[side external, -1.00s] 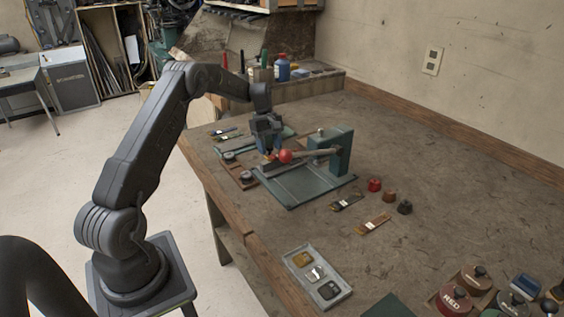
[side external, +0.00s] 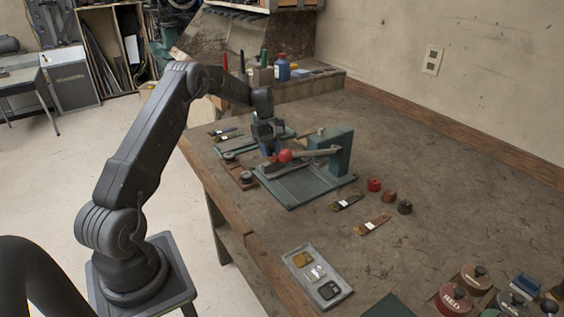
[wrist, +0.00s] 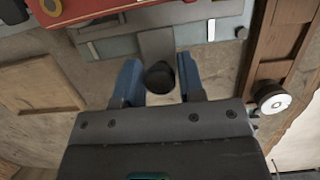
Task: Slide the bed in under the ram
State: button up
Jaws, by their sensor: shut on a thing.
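The teal press stands on the workbench with its upright column (side external: 341,152), flat base plate (side external: 305,188) and a lever ending in a red ball (side external: 285,156). In the wrist view the bed shows as a teal-grey slab (wrist: 120,45) with a grey tab (wrist: 157,43) running toward me. A dark round knob (wrist: 160,78) is at the tab's near end. My gripper (side external: 271,158) is low at the left side of the press, beside the red ball. Its two blue fingers (wrist: 160,88) are shut on the dark knob. The ram's underside is hidden.
A wooden block with a round knob (side external: 246,176) lies just left of the press. Brushes (side external: 374,224), small red, brown and dark pots (side external: 374,185) and a grey tray (side external: 317,277) lie in front and right.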

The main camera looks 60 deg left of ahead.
aim_at(292, 176)
jog(key=shift+d, duration=1.5)
jog(key=shift+d, duration=2)
jog(key=shift+d, duration=2)
jog(key=o, duration=0.5)
jog(key=shift+r, duration=0.15)
